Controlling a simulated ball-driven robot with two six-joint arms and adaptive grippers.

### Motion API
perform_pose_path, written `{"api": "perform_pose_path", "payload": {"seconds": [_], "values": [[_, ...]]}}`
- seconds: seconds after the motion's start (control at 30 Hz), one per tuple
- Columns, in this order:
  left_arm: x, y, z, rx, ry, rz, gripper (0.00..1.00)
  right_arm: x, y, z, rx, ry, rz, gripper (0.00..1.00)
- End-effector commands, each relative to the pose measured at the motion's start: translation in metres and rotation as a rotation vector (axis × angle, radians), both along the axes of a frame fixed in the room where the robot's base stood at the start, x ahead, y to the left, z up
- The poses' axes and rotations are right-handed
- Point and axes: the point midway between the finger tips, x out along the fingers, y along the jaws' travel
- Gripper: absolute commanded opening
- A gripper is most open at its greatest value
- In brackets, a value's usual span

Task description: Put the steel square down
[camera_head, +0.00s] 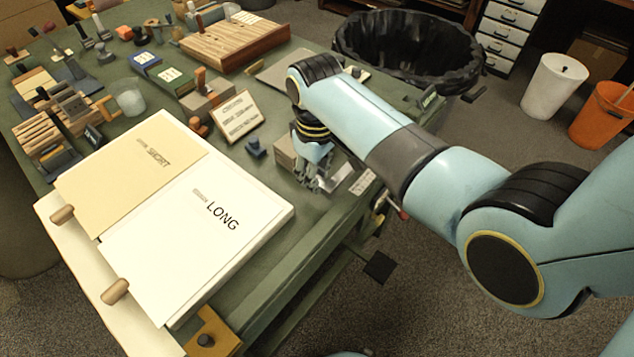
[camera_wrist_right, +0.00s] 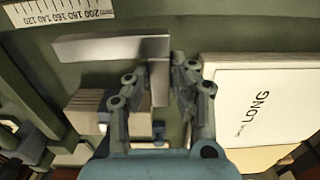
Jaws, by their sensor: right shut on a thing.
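The steel square (camera_wrist_right: 110,47) is a shiny L-shaped piece in the right wrist view, one leg running left and the other passing between my right gripper's fingers. My right gripper (camera_wrist_right: 158,76) is shut on that leg. In the head view the right gripper (camera_head: 318,182) points down over the right part of the green table, and a bright part of the square (camera_head: 340,177) shows beside its fingers. The fingers hide part of the square. I cannot tell whether it touches the table. My left gripper is not in view.
A pale stack (camera_head: 286,152) stands close beside the right gripper. A white LONG board (camera_head: 235,235) and a tan SHORT board (camera_head: 120,175) lie to the left. A scale strip (camera_wrist_right: 60,12) lies near the square. Green tabletop (camera_head: 285,205) is bare between the LONG board and the gripper.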

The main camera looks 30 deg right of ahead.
Motion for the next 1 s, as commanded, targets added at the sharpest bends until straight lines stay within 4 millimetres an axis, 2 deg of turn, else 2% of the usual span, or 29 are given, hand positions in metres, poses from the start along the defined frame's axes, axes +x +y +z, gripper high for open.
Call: {"api": "perform_pose_path", "payload": {"seconds": [0.1, 0.2, 0.97, 1.0], "values": [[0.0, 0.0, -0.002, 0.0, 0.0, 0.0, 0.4, -0.001, -0.001, -0.02, -0.001, 0.004, 0.0, 0.0], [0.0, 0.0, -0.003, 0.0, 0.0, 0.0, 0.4, -0.001, -0.001, -0.028, -0.001, 0.002, -0.001, 0.0], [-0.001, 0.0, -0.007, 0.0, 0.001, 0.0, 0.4, -0.001, -0.001, -0.04, -0.001, 0.0, -0.001, 0.0], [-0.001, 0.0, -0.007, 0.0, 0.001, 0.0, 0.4, -0.001, -0.001, -0.041, 0.0, 0.001, -0.001, 0.27]]}}
